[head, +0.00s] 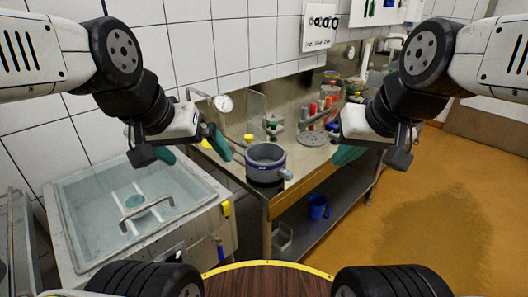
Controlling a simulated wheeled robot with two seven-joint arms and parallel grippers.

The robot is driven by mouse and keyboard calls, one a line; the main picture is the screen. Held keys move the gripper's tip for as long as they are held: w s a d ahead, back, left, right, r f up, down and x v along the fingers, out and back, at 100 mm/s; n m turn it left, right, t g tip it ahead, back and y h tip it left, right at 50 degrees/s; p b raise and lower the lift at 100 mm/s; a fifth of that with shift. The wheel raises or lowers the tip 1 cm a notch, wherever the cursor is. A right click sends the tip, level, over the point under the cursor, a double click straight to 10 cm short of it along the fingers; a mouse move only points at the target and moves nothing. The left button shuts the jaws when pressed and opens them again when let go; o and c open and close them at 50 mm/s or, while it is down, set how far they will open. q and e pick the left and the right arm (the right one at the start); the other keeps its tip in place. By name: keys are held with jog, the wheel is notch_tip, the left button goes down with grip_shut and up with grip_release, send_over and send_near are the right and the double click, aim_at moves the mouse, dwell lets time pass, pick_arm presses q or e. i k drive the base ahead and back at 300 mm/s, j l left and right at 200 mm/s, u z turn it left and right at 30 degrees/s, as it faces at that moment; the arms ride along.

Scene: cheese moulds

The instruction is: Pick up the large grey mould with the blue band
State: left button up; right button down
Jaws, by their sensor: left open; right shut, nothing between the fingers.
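The large grey mould with the blue band (266,162) stands upright near the front corner of the steel counter (310,170). It looks open at the top, and a small light blue-grey part sticks out at its lower right. My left gripper (192,149) is open and empty, with its teal fingers apart, to the left of the mould and clear of it. My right gripper (346,154) is shut and empty, to the right of the mould and apart from it.
A glass-lidded vat (135,200) stands at left. Behind the mould are a green-topped metal valve (272,125), a round perforated disc (312,139) and red-topped bottles (313,108). A blue jug (318,207) sits on the lower shelf. Orange floor (430,200) at right is clear.

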aim_at(266, 162)
jog(key=u, duration=0.35)
jog(key=i+l+u, duration=0.1)
jog(key=l+u, duration=0.35)
jog(key=i+l+u, duration=0.1)
jog(key=l+u, duration=0.15)
jog(key=u, duration=0.2)
jog(key=l+u, duration=0.25)
jog(key=l, duration=1.35)
jog(key=u, duration=0.5)
jog(key=k+l+u, duration=0.15)
jog(key=u, duration=0.25)
jog(key=k+l+u, duration=0.2)
jog(key=u, duration=0.25)
jog(key=k+l+u, duration=0.15)
jog(key=u, duration=0.25)
jog(key=k+l, duration=0.1)
jog(key=k, duration=0.7)
